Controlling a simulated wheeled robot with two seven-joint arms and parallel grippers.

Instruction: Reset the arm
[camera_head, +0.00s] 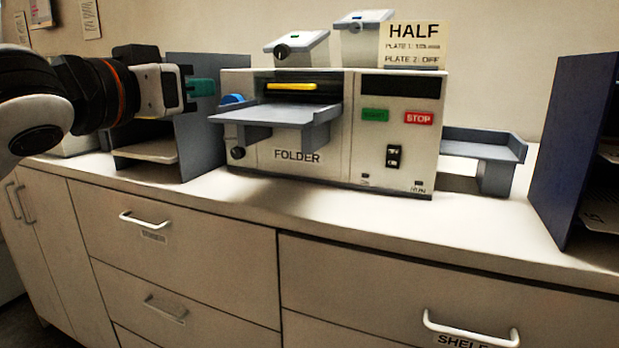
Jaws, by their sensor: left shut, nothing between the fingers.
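My left arm comes in from the left edge of the head view. Its gripper (197,88) is held above the counter, level with the top of the folding machine (300,168) and to its left. The fingers look dark green, are shut and hold nothing. The gripper is in front of a grey sorter (215,120) and hides part of it. A gap shows between the fingertips and the machine's front tray (275,115) in the picture. My right gripper is not in view.
The folder has green and red STOP (418,118) buttons and an output tray (480,149) at right. A HALF sign (413,45) stands on top. A blue sorter (572,125) is at the far right. The counter's front strip (400,215) is clear above the drawers (180,250).

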